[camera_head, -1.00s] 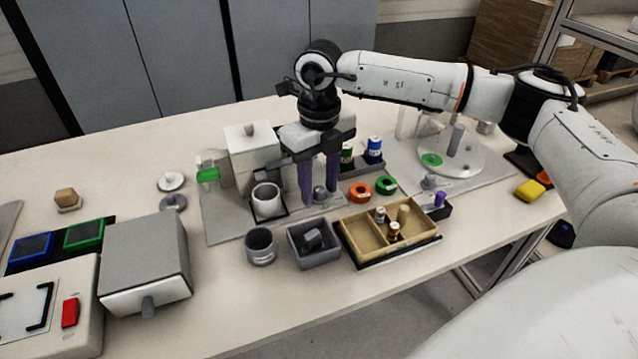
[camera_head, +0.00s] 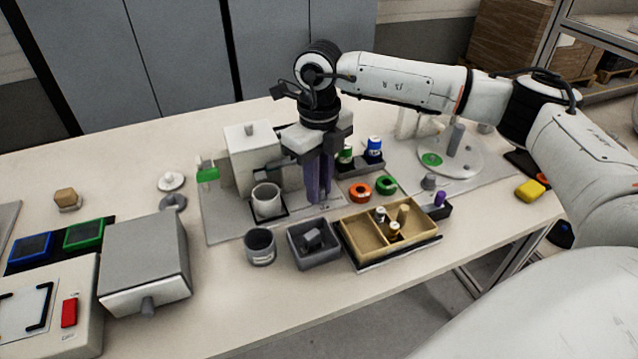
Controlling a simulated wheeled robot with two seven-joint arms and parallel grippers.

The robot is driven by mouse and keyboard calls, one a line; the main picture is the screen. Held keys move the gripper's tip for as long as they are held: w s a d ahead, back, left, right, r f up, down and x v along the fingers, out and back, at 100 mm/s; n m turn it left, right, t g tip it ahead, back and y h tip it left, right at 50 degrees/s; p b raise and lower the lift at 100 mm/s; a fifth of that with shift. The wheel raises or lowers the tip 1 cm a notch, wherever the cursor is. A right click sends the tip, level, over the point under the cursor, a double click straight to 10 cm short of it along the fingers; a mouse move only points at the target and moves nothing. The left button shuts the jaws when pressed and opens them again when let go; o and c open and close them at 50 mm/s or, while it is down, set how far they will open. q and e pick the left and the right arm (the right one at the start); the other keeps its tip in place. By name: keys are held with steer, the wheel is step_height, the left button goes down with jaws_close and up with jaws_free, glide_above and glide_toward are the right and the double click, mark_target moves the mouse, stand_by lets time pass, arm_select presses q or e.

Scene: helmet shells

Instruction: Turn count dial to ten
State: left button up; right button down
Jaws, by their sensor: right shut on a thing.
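My right gripper (camera_head: 318,198) points straight down with its purple fingers close together at the grey mat (camera_head: 225,226). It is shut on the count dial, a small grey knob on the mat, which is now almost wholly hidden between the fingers. The dial's marks and its setting are too small and too covered to read. My left gripper is not in view.
A pale box (camera_head: 250,160) and a grey cup (camera_head: 266,200) stand left of the gripper. Orange (camera_head: 359,189) and green (camera_head: 387,185) rings lie to its right. A tan divided tray (camera_head: 415,238) and a grey bin (camera_head: 325,258) stand in front.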

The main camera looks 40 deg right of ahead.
steer(key=n, duration=0.4)
steer(key=shift+n, duration=0.3)
steer(key=n, duration=0.5)
steer(key=shift+b, duration=0.35)
steer(key=shift+n, duration=0.4)
steer(key=shift+r, duration=0.1)
steer(key=c, duration=1.6)
jaws_free()
